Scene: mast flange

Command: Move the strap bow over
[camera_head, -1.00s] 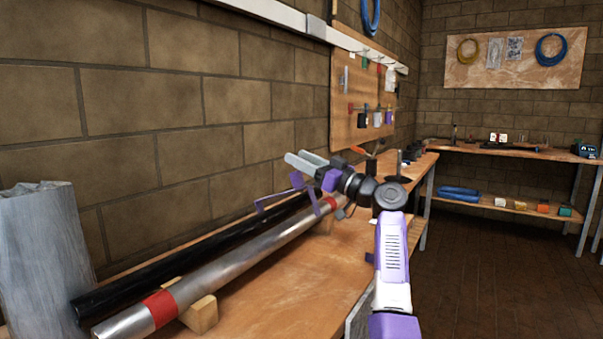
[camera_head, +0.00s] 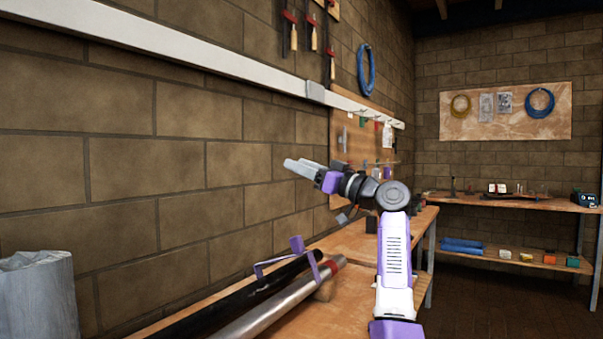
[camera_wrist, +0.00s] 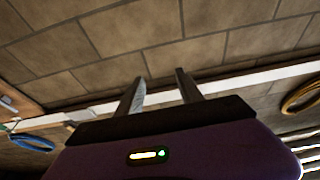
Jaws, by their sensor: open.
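The strap bow appears to be the thin purple bent piece (camera_head: 284,260) at the far end of two pipes on the bench. It seems to span a black pipe (camera_head: 240,298) and a silver pipe (camera_head: 272,314) with a red band; how it sits on them I cannot tell. My gripper (camera_head: 296,166) is above the bow, apart from it, in front of the brick wall. In the wrist view my gripper's two fingers (camera_wrist: 159,90) are spread with nothing between them. The bow does not show in the wrist view.
The wooden bench (camera_head: 345,300) runs along the wall. A white rail (camera_head: 190,57) crosses the wall above my gripper. A grey bin-like cylinder (camera_head: 38,298) stands at the left. A second bench (camera_head: 520,203) is at the back right. Dark floor lies open at the right.

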